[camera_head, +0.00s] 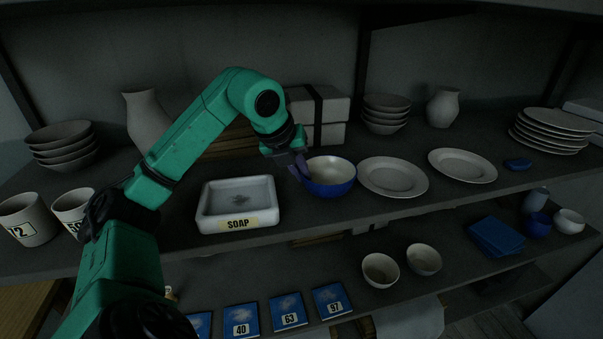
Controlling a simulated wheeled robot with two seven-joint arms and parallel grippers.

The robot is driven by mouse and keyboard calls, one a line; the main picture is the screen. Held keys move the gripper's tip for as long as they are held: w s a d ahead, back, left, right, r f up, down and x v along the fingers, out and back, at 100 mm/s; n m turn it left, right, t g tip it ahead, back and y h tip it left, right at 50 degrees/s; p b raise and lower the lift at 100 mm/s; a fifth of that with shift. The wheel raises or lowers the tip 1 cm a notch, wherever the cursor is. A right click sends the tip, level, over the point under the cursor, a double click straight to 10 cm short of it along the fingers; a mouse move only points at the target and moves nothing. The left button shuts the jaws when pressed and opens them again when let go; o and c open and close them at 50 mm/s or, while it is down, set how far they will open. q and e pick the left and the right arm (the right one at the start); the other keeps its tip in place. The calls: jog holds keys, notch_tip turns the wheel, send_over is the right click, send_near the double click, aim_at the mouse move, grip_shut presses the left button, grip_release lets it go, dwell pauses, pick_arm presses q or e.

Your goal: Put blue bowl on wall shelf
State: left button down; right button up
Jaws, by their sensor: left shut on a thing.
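The blue bowl (337,186), blue outside and pale inside, is upright on the upper wall shelf (330,215), or just above it; I cannot tell which. It is between the soap tray and a plate. My left gripper (302,170) is shut on the bowl's left rim, reaching down to it from above and the left. The fingertips are partly hidden at the rim. My right gripper is not in view.
The white soap tray (238,204) is close on the left. Two plates (393,177) (462,165) lie on the right. Stacked bowls (386,113) and a boxed bundle (319,118) stand behind. The lower shelf holds small bowls (381,270) and blue numbered packets (288,312).

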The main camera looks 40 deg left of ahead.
pick_arm(q)
jog(key=c, duration=1)
grip_release()
jog(key=shift+s, duration=0.1)
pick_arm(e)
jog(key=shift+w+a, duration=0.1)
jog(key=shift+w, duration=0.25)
pick_arm(q)
jog(key=shift+r, duration=0.1)
jog(key=v, duration=0.7)
jog(key=shift+s+r+p, duration=0.15)
jog(key=shift+r+p, duration=0.05)
jog(key=shift+p, duration=0.1)
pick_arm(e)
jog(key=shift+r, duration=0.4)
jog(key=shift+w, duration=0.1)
pick_arm(q)
jog(key=shift+f, duration=0.1)
